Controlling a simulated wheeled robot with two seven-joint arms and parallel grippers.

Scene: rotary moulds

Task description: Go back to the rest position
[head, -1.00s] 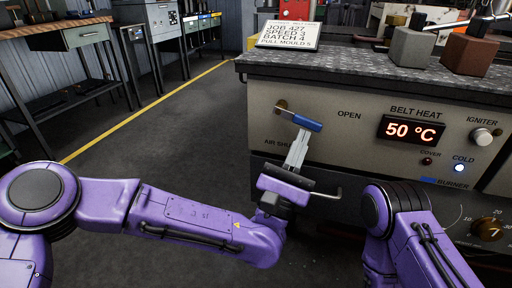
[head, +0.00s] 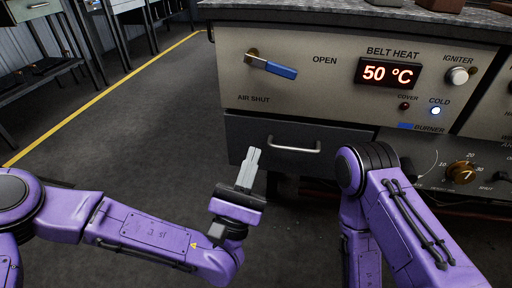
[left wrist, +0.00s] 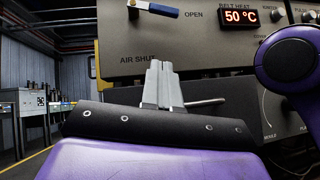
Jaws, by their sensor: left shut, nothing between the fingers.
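My left gripper (head: 251,160) is shut and empty in the head view, low in front of the machine's dark drawer. Its grey fingers also show pressed together in the left wrist view (left wrist: 158,70). The fingers are apart from the blue-handled air lever (head: 271,66), which is above them on the machine front. The lever points right and slightly down, between the words AIR SHUT and OPEN. It also shows at the top of the left wrist view (left wrist: 155,9). My right arm comes in at the lower right of the head view, but its gripper is out of frame.
The machine front (head: 300,95) carries a display (head: 388,74) reading 50 °C, an igniter knob (head: 458,76) and a burner dial (head: 461,172). A drawer handle (head: 294,147) sticks out close to my left fingers. Open floor lies to the left, with a yellow line.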

